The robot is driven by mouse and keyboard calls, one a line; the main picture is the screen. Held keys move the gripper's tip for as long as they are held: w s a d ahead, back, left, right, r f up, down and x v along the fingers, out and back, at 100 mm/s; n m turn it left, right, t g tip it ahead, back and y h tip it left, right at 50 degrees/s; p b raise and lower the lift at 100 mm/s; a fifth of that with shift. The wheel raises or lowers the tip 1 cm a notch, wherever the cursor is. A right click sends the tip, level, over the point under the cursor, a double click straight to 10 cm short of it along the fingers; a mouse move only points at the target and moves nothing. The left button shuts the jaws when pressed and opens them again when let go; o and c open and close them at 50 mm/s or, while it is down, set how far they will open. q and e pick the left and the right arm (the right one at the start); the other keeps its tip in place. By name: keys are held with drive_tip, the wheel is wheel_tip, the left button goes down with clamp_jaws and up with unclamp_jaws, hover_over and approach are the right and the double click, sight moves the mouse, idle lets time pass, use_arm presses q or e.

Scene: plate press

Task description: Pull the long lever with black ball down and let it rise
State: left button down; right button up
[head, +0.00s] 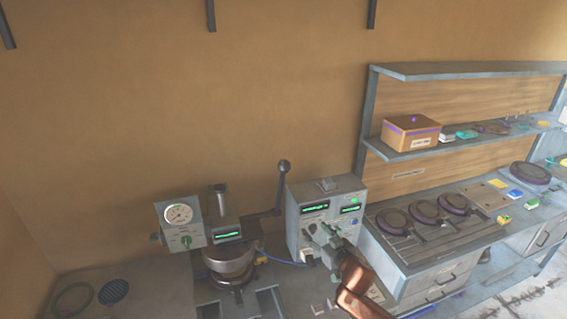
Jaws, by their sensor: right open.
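The long lever (278,195) stands raised on the right side of the press, with its black ball (284,166) at the top end. The press (230,262) has a round metal plate section and a small green display. My right gripper (320,236) is open, in front of the grey control box, to the right of and lower in the picture than the ball. It is apart from the lever, with nothing visible in it. My left gripper is not in view.
A grey control box (334,190) with green displays stands just right of the lever. A gauge box (180,222) stands left of the press. A bench with several dark round plates (425,212) is at the right. The wall space above the ball is clear.

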drive_tip(key=a+r+n+y, duration=0.1)
drive_tip(key=a+r, duration=0.1)
drive_tip(key=r, duration=0.5)
drive_tip(key=a+r+n+y, duration=0.1)
drive_tip(key=a+r, duration=0.2)
drive_tip(key=r, duration=0.5)
drive_tip(key=t+y+p, duration=0.1)
drive_tip(key=y, duration=0.1)
approach(288, 169)
drive_tip(key=x, duration=0.5)
drive_tip(key=shift+w+a+n+p, duration=0.3)
drive_tip(key=shift+w+a+p, duration=0.1)
drive_tip(key=shift+w+a, duration=0.3)
drive_tip(key=p+x, duration=0.1)
drive_tip(key=x, duration=0.3)
drive_tip(key=shift+w, duration=0.3)
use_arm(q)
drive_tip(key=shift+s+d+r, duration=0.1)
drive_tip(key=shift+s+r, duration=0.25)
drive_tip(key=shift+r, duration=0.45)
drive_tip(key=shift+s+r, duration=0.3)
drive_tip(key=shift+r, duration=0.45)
use_arm(e)
drive_tip(key=shift+w+a, duration=0.25)
drive_tip(key=shift+w, duration=0.1)
drive_tip(key=shift+c, duration=0.5)
clamp_jaws()
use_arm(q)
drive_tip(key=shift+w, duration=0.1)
